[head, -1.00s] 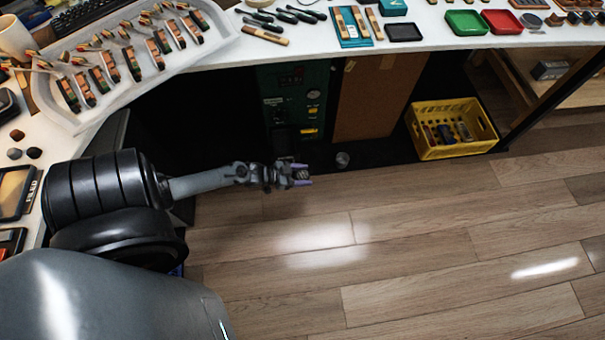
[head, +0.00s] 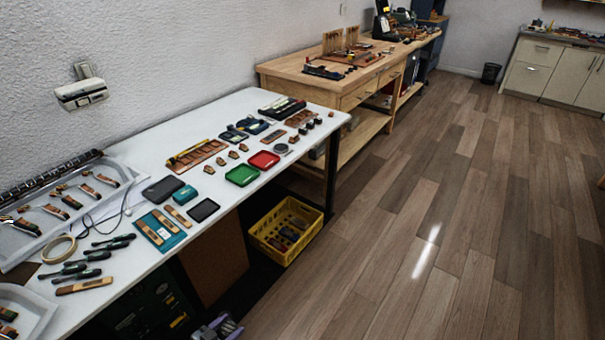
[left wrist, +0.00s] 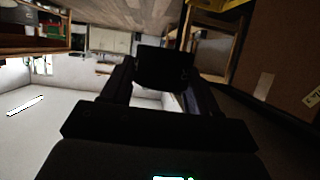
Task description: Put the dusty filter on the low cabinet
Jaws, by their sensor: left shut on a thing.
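My left gripper (head: 222,326) shows at the bottom edge of the head view, with only its purple-tipped fingers in the picture. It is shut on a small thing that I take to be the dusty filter. In the left wrist view a dark, blocky shape (left wrist: 165,68) sits between the fingers; it is too dark to make out dust or detail. A low cream cabinet (head: 556,66) with drawers and doors stands far off at the back right, well away from the gripper. My right gripper is not in view.
A white table (head: 135,262) with tools and trays runs along the wall. A yellow crate (head: 286,229) is on the floor beneath it. A wooden workbench (head: 345,92) stands beyond, and a dark bin (head: 490,73) near the back wall. The wooden floor (head: 440,200) is clear.

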